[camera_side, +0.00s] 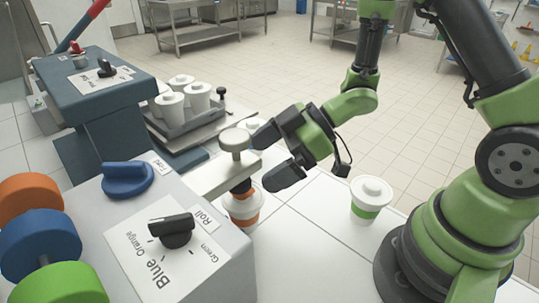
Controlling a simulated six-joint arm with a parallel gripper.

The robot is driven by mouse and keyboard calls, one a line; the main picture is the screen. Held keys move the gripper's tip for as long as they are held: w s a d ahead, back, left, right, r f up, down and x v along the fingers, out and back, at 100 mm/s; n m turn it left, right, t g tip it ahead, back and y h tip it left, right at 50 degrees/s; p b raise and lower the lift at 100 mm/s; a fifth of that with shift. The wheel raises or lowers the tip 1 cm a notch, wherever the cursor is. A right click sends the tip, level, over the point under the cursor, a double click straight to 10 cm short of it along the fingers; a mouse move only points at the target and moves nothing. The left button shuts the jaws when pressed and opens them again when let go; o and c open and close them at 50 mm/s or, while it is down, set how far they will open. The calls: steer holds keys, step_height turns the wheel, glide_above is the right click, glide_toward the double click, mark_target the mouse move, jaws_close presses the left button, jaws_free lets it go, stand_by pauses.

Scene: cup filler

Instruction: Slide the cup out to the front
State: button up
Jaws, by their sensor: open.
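A white cup with an orange band (243,212) stands under the end of the pale metal arm (223,176) of the grey machine, with a dark part above it. Its upper part is partly hidden. My gripper (268,158) is open, its two dark fingers pointing left toward the metal arm's end and the round knob (235,140) on it. The lower finger is just above and right of the orange-banded cup. I cannot tell whether it touches anything. A lidded white cup with a green band (371,198) stands apart on the white table, right of the gripper.
The grey machine (165,250) has a black dial (171,231), a blue knob (127,179) and orange, blue and green rollers at left. A tray (188,124) behind holds several lidded white cups. The front table is clear.

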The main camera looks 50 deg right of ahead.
mark_target(258, 195)
step_height(258, 195, down, 7)
steer(key=shift+f, duration=0.15)
steer(key=x, duration=0.3)
steer(key=shift+w+a, duration=0.2)
steer(key=shift+a, duration=0.15)
steer(key=shift+w+a+f, duration=0.25)
steer(key=shift+a+f, duration=0.15)
steer(key=shift+c, duration=0.5)
steer(key=c, duration=0.8)
